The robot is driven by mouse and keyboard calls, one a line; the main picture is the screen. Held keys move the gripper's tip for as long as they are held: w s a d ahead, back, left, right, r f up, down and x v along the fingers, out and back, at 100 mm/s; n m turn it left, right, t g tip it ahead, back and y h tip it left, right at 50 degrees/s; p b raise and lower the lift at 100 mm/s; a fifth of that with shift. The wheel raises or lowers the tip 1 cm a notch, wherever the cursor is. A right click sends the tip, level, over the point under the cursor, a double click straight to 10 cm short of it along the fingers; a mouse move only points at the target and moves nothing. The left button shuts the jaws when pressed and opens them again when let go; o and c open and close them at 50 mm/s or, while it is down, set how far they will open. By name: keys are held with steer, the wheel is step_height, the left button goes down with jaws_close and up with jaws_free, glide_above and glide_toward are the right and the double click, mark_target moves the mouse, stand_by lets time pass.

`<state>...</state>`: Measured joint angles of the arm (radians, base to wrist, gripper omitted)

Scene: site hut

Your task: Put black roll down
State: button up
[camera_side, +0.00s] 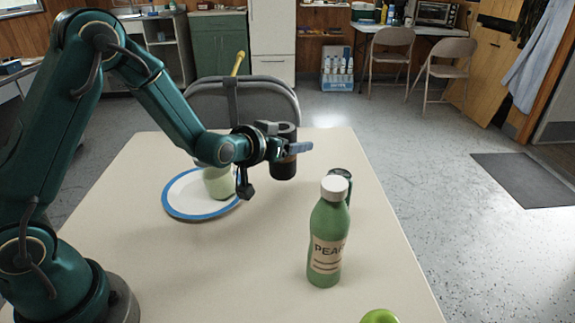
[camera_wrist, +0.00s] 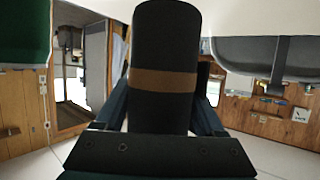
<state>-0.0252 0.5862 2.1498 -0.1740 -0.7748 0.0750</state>
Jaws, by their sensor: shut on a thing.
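The black roll (camera_side: 284,165) is an upright dark cylinder with a brown band. My gripper (camera_side: 290,148) is shut on it, over the far half of the table (camera_side: 190,270). In the side view I cannot tell whether the roll's lower end touches the tabletop. In the wrist view the roll (camera_wrist: 165,45) fills the middle, with its brown band across it. The blue fingers of my gripper (camera_wrist: 165,115) show on both sides of the roll, and their tips are partly hidden behind it.
A blue-rimmed plate (camera_side: 170,202) holds a pale green cup (camera_side: 216,184), left of the roll. A green bottle with a white cap (camera_side: 328,240) stands nearer, with a dark object (camera_side: 346,176) partly behind it. A green fruit (camera_side: 379,317) is at the bottom edge. A chair (camera_side: 205,105) stands beyond the table.

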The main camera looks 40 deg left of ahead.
mark_target(290, 169)
steer(key=shift+f, duration=3.25)
steer(key=shift+f, duration=0.1)
steer(key=o, duration=1.5)
steer(key=shift+f, duration=0.1)
